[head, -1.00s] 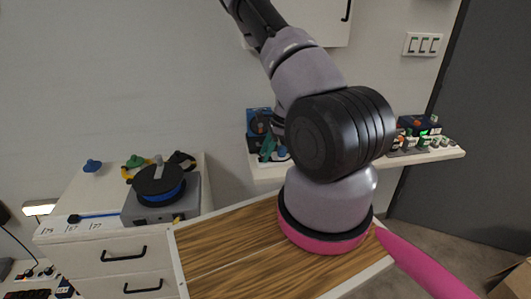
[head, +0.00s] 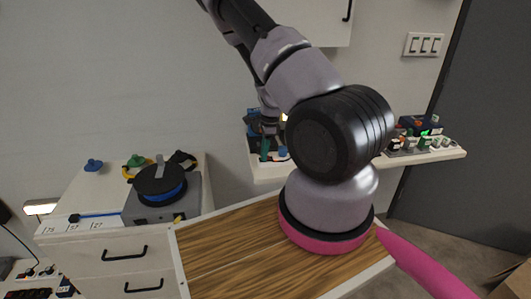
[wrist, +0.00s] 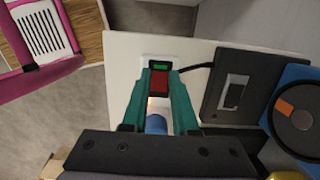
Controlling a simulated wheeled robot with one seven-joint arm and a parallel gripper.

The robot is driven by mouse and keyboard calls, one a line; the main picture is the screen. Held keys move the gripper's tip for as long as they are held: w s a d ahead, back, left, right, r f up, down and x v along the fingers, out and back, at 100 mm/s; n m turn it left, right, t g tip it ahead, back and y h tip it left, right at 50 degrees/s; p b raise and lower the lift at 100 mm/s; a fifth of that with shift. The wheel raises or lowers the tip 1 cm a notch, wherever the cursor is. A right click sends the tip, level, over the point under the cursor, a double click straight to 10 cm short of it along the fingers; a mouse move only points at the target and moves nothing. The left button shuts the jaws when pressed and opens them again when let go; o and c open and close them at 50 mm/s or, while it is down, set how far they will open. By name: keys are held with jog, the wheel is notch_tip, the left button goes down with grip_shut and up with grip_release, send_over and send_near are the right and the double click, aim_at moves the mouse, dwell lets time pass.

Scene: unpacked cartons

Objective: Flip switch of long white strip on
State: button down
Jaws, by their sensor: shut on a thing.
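The long white strip (wrist: 157,60) lies on the shelf in the wrist view, with its rocker switch (wrist: 158,82) in a black frame showing red, with a green part at the far end. My gripper (wrist: 160,76) has green fingers, one on each side of the switch, shut on the strip around it. A blue round thing (wrist: 155,123) shows between the fingers, nearer the palm, beside a bright white patch. In the head view my gripper (head: 264,152) points down at the left end of the shelf; the strip is mostly hidden there.
In the wrist view a black box (wrist: 237,85) with a cable and a blue device (wrist: 295,115) stand close on the right. The wall shelf (head: 440,158) carries small items at its right end. A cabinet (head: 110,250) holds a cable reel (head: 160,185).

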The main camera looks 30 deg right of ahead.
aim_at(268, 157)
jog(key=c, duration=0.7)
grip_release()
jog(key=r, duration=0.3)
jog(key=d+r, duration=0.1)
jog(key=r, duration=0.6)
jog(key=shift+s+d+r, duration=0.15)
jog(key=shift+r, duration=0.2)
jog(key=shift+r, duration=0.1)
